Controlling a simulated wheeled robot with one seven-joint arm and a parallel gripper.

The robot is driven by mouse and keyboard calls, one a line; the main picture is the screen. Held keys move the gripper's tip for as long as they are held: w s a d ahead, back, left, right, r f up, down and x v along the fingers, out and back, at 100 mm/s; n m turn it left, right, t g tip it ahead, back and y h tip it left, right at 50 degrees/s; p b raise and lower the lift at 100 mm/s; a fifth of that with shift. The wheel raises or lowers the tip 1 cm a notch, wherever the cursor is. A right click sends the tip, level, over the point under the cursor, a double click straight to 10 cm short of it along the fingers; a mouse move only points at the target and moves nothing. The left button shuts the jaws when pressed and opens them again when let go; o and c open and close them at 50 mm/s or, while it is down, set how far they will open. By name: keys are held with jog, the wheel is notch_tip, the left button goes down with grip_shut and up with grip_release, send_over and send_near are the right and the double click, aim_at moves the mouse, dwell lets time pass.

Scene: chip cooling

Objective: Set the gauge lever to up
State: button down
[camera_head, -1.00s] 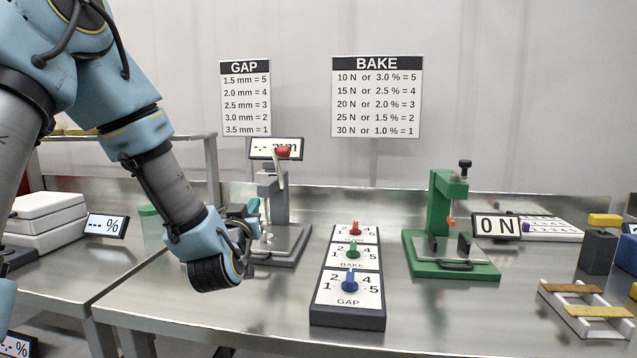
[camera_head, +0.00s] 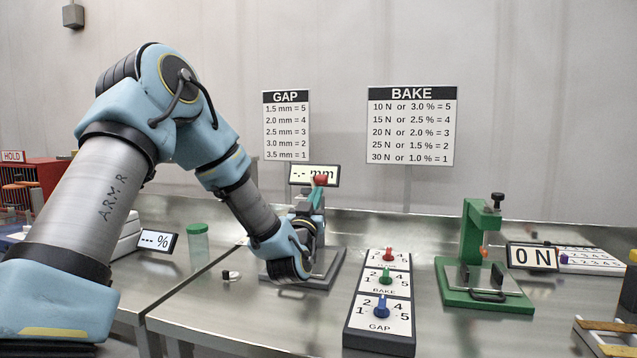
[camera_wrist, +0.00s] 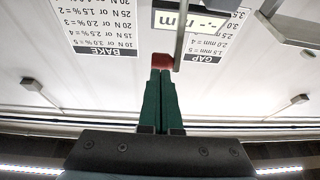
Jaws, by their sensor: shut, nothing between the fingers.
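The gap gauge is a grey stand on a grey base (camera_head: 322,270) with a display (camera_head: 313,174) reading "-.- mm". Its lever ends in a red knob (camera_head: 320,180), seen in front of the display. In the wrist view the red knob (camera_wrist: 163,60) sits right at my fingertips, beside a grey rod (camera_wrist: 181,38). My gripper (camera_head: 316,198) is shut and empty, its green fingers (camera_wrist: 160,98) together and pointing up just under the knob. I cannot tell whether they touch it. My wrist hides part of the gauge.
A dial panel (camera_head: 352,335) with red, green and blue knobs stands right of the gauge. A green press (camera_head: 470,245) with a "0 N" display (camera_head: 532,256) is further right. A green-lidded jar (camera_head: 197,245) and a "--- %" display (camera_head: 157,241) stand left.

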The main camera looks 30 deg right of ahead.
aim_at(321, 182)
jog(key=shift+p+x, duration=0.35)
jog(key=shift+x, duration=1)
jog(key=shift+w+d+r+b, duration=0.25)
jog(key=shift+w+d+b, duration=0.15)
jog(key=shift+b, duration=0.35)
jog(key=shift+w+r, duration=0.2)
jog(key=shift+r, duration=0.1)
